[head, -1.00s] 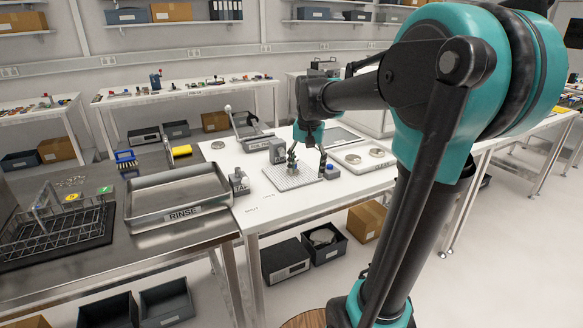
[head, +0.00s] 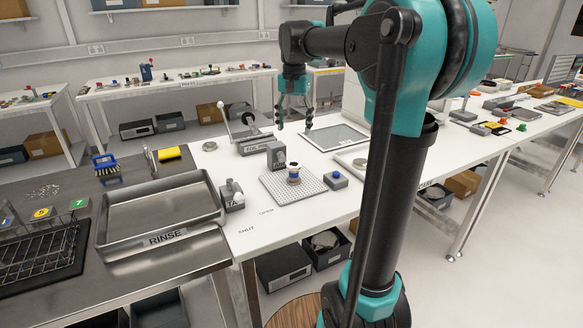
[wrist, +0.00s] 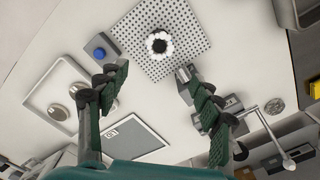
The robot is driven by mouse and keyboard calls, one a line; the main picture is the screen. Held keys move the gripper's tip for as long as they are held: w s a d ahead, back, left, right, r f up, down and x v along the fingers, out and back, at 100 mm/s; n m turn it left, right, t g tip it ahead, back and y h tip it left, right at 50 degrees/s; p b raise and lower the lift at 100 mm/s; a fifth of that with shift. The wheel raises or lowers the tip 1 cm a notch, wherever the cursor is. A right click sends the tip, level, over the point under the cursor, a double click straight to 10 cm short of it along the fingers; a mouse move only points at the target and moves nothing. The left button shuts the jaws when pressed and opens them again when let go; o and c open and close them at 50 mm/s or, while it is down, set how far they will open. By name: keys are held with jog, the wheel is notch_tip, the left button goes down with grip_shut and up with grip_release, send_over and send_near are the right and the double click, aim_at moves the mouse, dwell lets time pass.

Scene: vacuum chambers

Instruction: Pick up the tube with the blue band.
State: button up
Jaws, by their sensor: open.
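A short upright piece with a blue band (head: 294,174) and white parts stands on the perforated grey plate (head: 276,196) on the white table. From above, in the wrist view, it shows as a white ring with a dark centre (wrist: 159,43). I cannot tell the band's colour there. My gripper (head: 295,118) is open and empty, raised above the table behind the plate and apart from the piece. In the wrist view its green-padded fingers (wrist: 151,80) are spread wide, with the piece beyond the tips.
A blue-button box (head: 336,179) stands right of the plate and a grey block (head: 276,155) behind it. A lever device (head: 252,139) is at the back left. A grey clamp block (head: 231,195) stands left, beside the rinse tray (head: 160,238). A framed panel (head: 338,136) lies behind.

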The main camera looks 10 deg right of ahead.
send_over(294, 172)
jog(key=w, duration=0.2)
jog(key=f, duration=1.1)
jog(key=shift+w+d, duration=0.15)
jog(key=shift+w, duration=0.05)
jog(key=shift+s+f, duration=0.2)
jog(key=shift+f, duration=1.4)
jog(key=shift+s+f, duration=0.15)
jog(key=shift+f, duration=1.4)
jog(key=shift+c, duration=0.5)
grip_shut()
